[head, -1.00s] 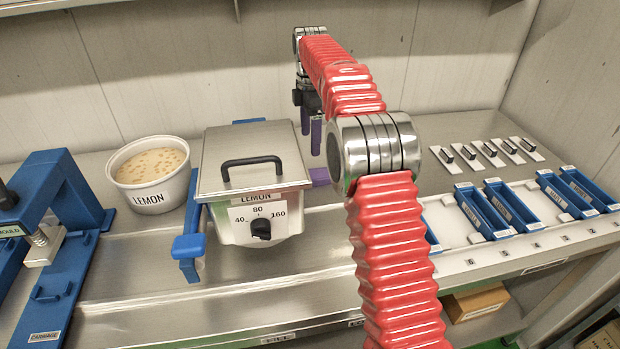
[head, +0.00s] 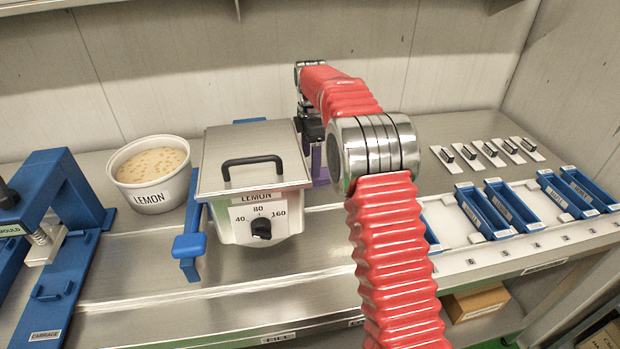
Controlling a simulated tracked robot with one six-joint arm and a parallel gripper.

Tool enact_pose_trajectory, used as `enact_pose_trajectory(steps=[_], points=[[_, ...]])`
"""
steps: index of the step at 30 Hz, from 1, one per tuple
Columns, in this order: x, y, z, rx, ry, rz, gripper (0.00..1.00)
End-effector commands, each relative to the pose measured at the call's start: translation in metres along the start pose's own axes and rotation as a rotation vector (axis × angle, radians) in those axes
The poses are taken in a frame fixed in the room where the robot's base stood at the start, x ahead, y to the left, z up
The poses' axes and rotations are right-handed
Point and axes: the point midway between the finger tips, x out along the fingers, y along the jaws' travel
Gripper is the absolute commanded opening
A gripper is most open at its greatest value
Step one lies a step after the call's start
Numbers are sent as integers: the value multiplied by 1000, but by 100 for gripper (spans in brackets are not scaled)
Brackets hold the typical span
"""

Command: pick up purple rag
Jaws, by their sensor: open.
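The purple rag (head: 321,181) lies on the steel worktop just right of the kettle. Only a small piece of it shows between the kettle and my arm. My gripper (head: 312,163) has purple fingers and points down at the rag, with its jaws open. Its fingertips are low, at or just above the rag; I cannot tell whether they touch it. The left finger is partly hidden by the kettle's edge, and my red-sleeved arm covers the area to the right.
The lidded kettle (head: 254,185) marked LEMON stands close left of my gripper. A white LEMON tub (head: 152,192) and a blue press (head: 60,205) are further left. Blue trays (head: 484,212) and small handled plates (head: 492,154) sit right. The back wall is close behind.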

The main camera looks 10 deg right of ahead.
Motion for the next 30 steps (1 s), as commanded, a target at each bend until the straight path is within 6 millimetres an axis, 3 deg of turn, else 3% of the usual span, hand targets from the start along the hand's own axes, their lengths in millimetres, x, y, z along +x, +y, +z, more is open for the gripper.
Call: enact_pose_trajectory(steps=[12,30], points=[[47,0,0,1,0,-2,73],[49,0,0,1,0,-1,71]])
